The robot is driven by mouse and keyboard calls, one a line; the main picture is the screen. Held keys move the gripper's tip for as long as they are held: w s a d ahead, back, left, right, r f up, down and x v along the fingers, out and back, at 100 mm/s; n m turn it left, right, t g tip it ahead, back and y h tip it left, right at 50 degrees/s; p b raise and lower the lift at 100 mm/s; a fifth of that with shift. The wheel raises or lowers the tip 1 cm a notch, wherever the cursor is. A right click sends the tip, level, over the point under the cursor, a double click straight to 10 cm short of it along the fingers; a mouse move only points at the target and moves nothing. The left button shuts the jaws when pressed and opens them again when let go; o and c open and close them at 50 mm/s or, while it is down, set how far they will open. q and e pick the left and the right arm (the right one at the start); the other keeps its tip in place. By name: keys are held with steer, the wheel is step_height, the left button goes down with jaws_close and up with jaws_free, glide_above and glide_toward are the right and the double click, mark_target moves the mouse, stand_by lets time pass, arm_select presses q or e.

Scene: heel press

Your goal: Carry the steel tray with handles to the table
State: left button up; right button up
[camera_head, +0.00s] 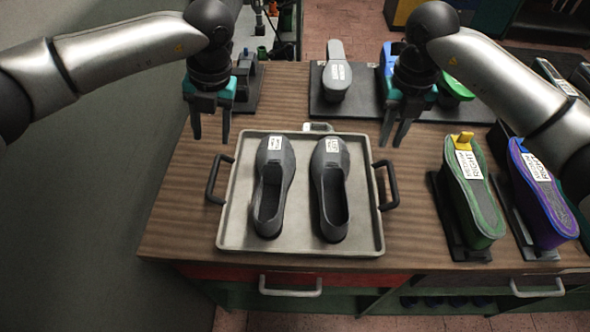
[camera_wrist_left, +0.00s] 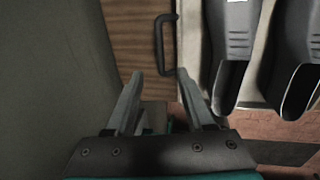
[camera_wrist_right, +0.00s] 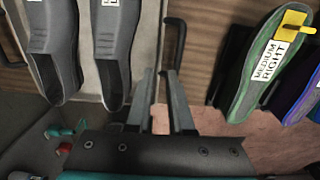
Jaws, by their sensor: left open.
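The steel tray (camera_head: 302,224) lies on the wooden workbench (camera_head: 184,215) and carries two grey shoes (camera_head: 271,185) (camera_head: 331,188) side by side. Its black left handle (camera_head: 210,180) and right handle (camera_head: 391,184) stick out at the sides. My left gripper (camera_head: 211,139) is open and empty above the bench, beyond the left handle, which shows past its fingertips in the left wrist view (camera_wrist_left: 159,45). My right gripper (camera_head: 394,143) is open, with a narrower gap, near the right handle, which also shows in the right wrist view (camera_wrist_right: 179,38). Neither gripper touches a handle.
A green shoe form (camera_head: 473,195) and a purple one (camera_head: 542,200) stand on dark stands right of the tray. A grey form (camera_head: 336,72) and others stand on a dark mat at the back. Drawer handles (camera_head: 290,287) line the bench front. Grey floor is free at left.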

mark_target(213, 172)
arm_select(q)
steer(key=x, duration=1.5)
steer(key=shift+s, duration=0.15)
arm_select(e)
step_height(213, 172, down, 15)
steer(key=shift+s+f, duration=0.1)
steer(key=shift+s, duration=0.05)
arm_select(q)
steer(key=c, duration=0.4)
arm_select(e)
jaws_close()
arm_select(q)
jaws_close()
arm_select(e)
steer(key=shift+d, duration=0.1)
